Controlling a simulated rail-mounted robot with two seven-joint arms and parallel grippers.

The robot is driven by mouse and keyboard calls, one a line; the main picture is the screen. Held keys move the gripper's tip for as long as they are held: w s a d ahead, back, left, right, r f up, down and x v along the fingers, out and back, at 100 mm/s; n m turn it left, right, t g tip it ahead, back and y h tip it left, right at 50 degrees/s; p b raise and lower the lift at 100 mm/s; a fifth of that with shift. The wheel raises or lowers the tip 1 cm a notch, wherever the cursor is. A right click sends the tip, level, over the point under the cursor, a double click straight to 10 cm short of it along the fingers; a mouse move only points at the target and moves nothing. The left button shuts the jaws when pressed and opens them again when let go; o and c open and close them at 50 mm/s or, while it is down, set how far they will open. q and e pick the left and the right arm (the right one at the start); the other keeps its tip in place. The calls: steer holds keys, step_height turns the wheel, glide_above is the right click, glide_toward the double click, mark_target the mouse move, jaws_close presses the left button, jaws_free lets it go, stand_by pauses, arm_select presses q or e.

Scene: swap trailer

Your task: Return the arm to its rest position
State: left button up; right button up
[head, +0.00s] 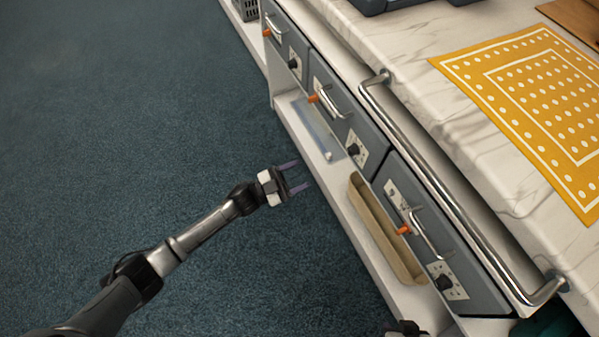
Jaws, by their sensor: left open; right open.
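My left arm comes in from the lower left over the dark blue carpet. Its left gripper (301,175) is open, with two purple fingers spread apart and nothing between them. The fingers point right, toward the low shelf under the drawers, and appear close to the shelf's edge in the picture; the exact gap cannot be told. A small dark part shows at the bottom edge, right of centre, probably of my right arm; no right gripper fingers are seen.
Grey drawers (400,160) with metal handles and orange latches line the counter. A long rail (440,180) runs along its front. The shelf below holds a tan tray (385,235) and a clear bluish panel (317,128). A yellow dotted mat (490,68) lies on the marble top. The carpet (130,130) is clear.

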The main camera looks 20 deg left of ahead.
stand_by(0.4)
arm_select(q)
steer(key=w+a+f+n+t+y, duration=0.2)
steer(key=w+a+f+n+y, duration=0.3)
steer(key=y, duration=0.6)
step_height(320, 180, up, 4)
steer(key=a+n+g+y, duration=0.2)
steer(key=n+y, duration=0.1)
steer(key=y, duration=0.3)
steer(key=s+a+r+n+g+y+p, duration=0.15)
steer(key=s+r, duration=0.25)
steer(key=s, duration=0.6)
steer(key=s+a+r+n+g+p, duration=0.2)
steer(key=s+r+n+g, duration=0.1)
steer(key=s, duration=0.7)
steer(key=s+f+n+g+p, duration=0.25)
steer(key=s+f+g, duration=0.2)
steer(key=s, duration=1.05)
step_height(320, 180, up, 37)
steer(key=p, duration=3.8)
steer(key=shift+r+m+t, duration=0.15)
steer(key=shift+m+t, duration=0.15)
steer(key=shift+m, duration=0.1)
